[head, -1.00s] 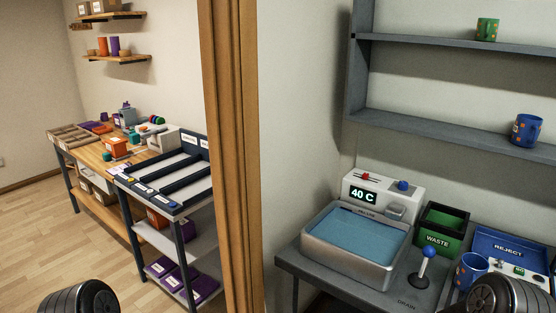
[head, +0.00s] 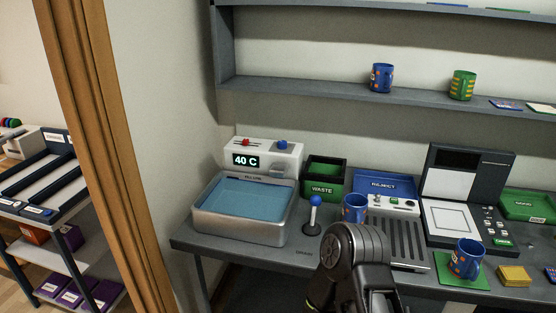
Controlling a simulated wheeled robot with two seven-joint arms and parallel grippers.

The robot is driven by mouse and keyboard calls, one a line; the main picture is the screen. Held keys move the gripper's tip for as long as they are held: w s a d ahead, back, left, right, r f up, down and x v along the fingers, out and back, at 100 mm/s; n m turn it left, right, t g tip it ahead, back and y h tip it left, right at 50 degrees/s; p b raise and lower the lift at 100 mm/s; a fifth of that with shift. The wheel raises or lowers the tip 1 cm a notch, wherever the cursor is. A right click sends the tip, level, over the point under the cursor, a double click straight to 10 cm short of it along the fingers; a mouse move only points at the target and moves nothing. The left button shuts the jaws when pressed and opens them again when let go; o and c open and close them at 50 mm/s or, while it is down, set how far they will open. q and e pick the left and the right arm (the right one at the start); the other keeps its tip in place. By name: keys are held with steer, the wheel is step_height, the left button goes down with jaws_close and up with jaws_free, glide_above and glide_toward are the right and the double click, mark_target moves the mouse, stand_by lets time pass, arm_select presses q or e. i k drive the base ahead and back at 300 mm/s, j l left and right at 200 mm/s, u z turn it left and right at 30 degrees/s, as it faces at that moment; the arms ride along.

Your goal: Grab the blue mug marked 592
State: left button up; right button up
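Three blue mugs show in the head view. One with orange patches (head: 381,78) stands on the wall shelf. One (head: 355,208) is on the counter in front of the reject tray, its lower part close behind my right arm. One with pale and orange marks (head: 466,260) stands upright on a green mat at the right. I cannot read the number 592 on any of them. A black link of my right arm rises at the bottom middle, but no fingers show. My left gripper is out of the picture.
A water basin (head: 243,210) with a 40 C display stands on the counter, beside a blue-knobbed lever (head: 315,214). Behind are the waste bin (head: 325,178) and reject tray (head: 384,186). A press-like machine (head: 467,190) stands right. A green mug (head: 462,85) is on the shelf.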

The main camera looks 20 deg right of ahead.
mark_target(467, 255)
steer(key=z, duration=2.1)
steer(key=i+l+u, duration=0.2)
steer(key=l, duration=0.6)
steer(key=i+l+u, duration=0.2)
steer(key=l, duration=0.6)
steer(key=i+l+u, duration=0.2)
steer(key=l, duration=0.65)
steer(key=l+u, duration=0.2)
steer(key=l, duration=0.65)
